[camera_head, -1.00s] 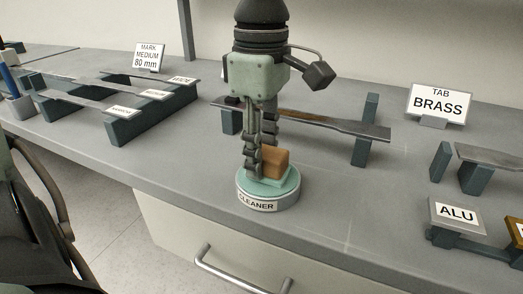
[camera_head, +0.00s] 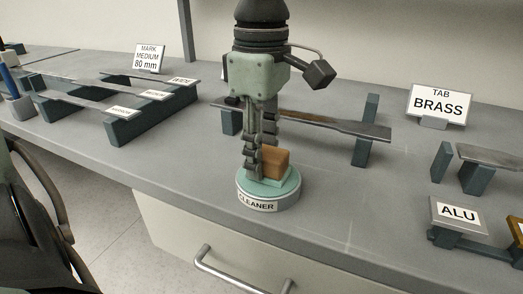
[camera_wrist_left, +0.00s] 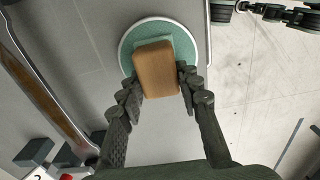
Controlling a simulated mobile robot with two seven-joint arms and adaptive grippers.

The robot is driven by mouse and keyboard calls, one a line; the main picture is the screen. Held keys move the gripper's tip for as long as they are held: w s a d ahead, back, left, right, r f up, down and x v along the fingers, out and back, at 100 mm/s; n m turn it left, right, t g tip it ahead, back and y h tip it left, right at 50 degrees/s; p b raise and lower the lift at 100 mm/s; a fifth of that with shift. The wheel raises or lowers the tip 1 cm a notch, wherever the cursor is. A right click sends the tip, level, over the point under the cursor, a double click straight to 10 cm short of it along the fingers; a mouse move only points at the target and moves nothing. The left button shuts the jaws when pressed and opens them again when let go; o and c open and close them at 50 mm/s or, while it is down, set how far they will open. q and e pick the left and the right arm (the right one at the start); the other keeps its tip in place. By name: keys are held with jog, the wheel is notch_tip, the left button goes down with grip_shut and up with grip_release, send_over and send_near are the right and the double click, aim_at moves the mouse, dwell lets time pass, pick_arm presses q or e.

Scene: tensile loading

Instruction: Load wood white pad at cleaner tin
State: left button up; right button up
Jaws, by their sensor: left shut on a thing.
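The cleaner tin (camera_head: 268,199) is a round, low grey tin with a teal top and a CLEANER label, standing on the bench near its front edge. A brown wooden block (camera_head: 275,162) sits over the teal top with a pale green pad layer under it. My left gripper (camera_head: 262,168) comes down from above and is shut on the block. In the left wrist view the left gripper (camera_wrist_left: 160,95) has a finger on each side of the wooden block (camera_wrist_left: 155,68), and the tin (camera_wrist_left: 125,50) shows around it. Whether the pad presses on the tin is hard to tell.
Behind the gripper a metal strip (camera_head: 340,125) lies on dark supports. Racks of labelled strips (camera_head: 125,125) stand at left. A TAB BRASS sign (camera_head: 437,103) and an ALU tray (camera_head: 458,215) are at right. The bench right of the tin is clear.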

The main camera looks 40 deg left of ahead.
pick_arm(q)
jog(key=shift+s, duration=0.1)
jog(key=shift+r+p, duration=0.95)
jog(key=shift+r, duration=0.4)
jog(key=shift+r+p, duration=0.35)
jog(key=shift+r, duration=1.8)
